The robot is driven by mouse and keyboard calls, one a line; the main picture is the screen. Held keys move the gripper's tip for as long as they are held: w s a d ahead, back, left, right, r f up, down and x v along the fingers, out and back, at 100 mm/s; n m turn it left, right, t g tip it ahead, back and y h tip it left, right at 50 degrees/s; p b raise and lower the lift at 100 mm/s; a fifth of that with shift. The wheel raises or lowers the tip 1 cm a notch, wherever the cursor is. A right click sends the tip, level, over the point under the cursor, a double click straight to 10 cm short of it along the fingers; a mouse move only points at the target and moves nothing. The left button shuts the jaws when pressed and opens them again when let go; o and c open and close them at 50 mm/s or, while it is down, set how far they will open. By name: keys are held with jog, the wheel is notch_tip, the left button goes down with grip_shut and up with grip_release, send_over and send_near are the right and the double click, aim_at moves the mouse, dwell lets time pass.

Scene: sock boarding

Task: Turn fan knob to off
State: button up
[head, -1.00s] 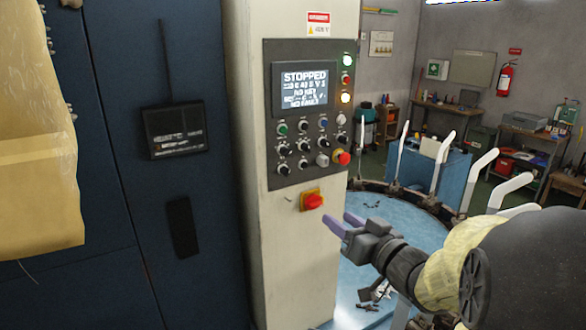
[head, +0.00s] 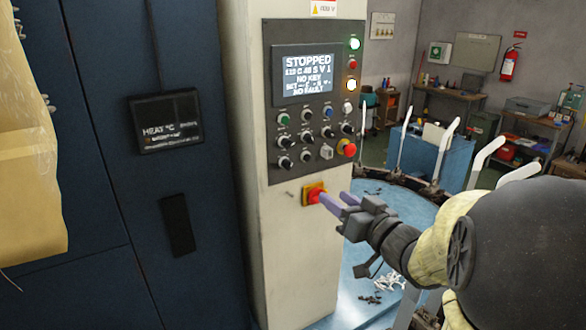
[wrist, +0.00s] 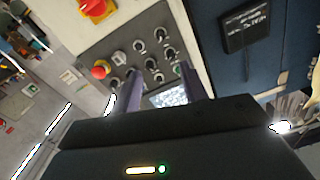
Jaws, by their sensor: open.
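The control panel (head: 311,174) is on the front of the pale column, with a lit screen (head: 306,76) reading STOPPED. Several black knobs sit below the screen, among them one at the lower left (head: 285,162); their labels are too small to read, so I cannot tell which is the fan knob. My gripper (head: 333,198) is open and empty, below the panel and in front of the red rotary switch (head: 314,194); contact cannot be told. In the wrist view its two purple fingers (wrist: 161,75) point toward the panel, with the screen (wrist: 168,97) between them and knobs (wrist: 152,65) beyond.
A red emergency button (head: 349,150) sticks out at the panel's lower right, also in the wrist view (wrist: 100,70). A dark blue cabinet (head: 95,215) stands left. A round blue table (head: 410,209) with pale upright forms lies right, behind my arm.

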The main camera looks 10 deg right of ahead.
aim_at(290, 167)
jog(key=p+x, duration=0.5)
jog(key=x, duration=1.1)
jog(key=shift+w+a, duration=0.25)
jog(key=shift+w, duration=0.05)
jog(key=shift+w+f, duration=0.15)
jog(key=shift+w, duration=0.35)
jog(key=shift+s+d, duration=0.1)
jog(key=shift+s, duration=0.1)
jog(key=shift+c, duration=0.6)
jog(key=shift+a, duration=0.25)
grip_shut()
